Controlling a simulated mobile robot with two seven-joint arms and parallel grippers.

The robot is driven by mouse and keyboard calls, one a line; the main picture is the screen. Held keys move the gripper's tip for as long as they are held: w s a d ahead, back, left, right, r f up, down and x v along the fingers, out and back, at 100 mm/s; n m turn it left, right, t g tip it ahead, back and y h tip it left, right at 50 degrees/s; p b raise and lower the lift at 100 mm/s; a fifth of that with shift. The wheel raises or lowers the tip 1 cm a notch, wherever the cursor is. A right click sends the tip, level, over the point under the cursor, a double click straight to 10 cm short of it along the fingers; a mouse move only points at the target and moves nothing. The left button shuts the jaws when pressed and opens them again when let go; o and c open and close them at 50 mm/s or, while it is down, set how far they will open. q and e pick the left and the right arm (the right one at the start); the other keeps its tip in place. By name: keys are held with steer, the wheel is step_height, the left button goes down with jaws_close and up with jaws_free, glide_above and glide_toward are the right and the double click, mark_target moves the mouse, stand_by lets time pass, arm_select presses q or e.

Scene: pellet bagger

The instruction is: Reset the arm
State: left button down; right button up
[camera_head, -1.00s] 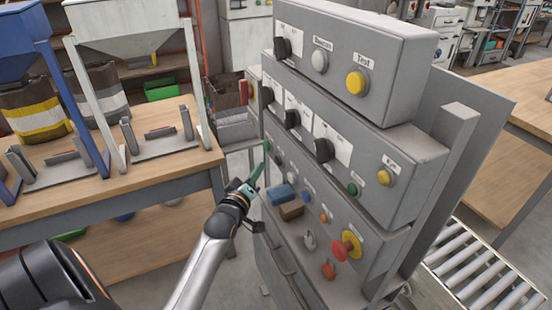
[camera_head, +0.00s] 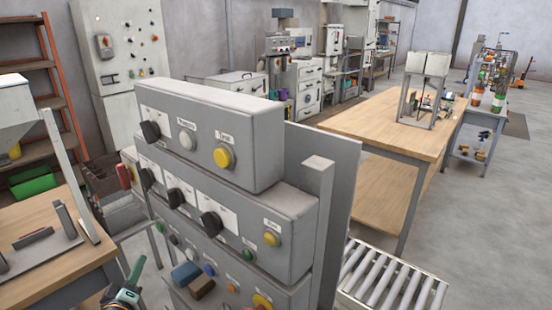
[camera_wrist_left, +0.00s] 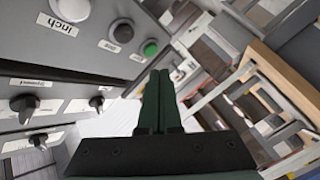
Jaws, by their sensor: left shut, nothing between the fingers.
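My left gripper (camera_head: 132,272) is at the lower left of the head view, just left of the grey control panel (camera_head: 262,204). Its dark green fingers are together in the left wrist view (camera_wrist_left: 158,92), with nothing between them. The panel has stepped tiers with black knobs, a yellow button labelled Test (camera_head: 224,157) and a second yellow button (camera_head: 271,239). The wrist view shows the panel at the left, with a green button (camera_wrist_left: 150,48) and a black button beyond the fingertips. The fingers look apart from the panel. My right gripper is not in view.
A wooden bench with a hopper stand (camera_head: 65,160) is at the left. A roller conveyor (camera_head: 385,280) lies right of the panel. A wooden table (camera_head: 385,125) carries a small stand farther back. Open floor (camera_head: 480,220) lies at the right.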

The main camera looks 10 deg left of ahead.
arm_select(q)
steer(key=s+d+f+m+g+h, duration=0.3)
steer(key=s+d+f+m, duration=0.4)
steer(key=d, duration=0.6)
steer(key=s+d+f+m+g+h, duration=0.4)
steer(key=s+d+f+m, duration=0.4)
steer(key=s+d+f, duration=0.4)
steer(key=shift+s+d+f+h, duration=0.15)
steer(key=shift+d+f+h, duration=0.25)
steer(key=shift+d+f, duration=0.45)
steer(key=shift+m, duration=0.3)
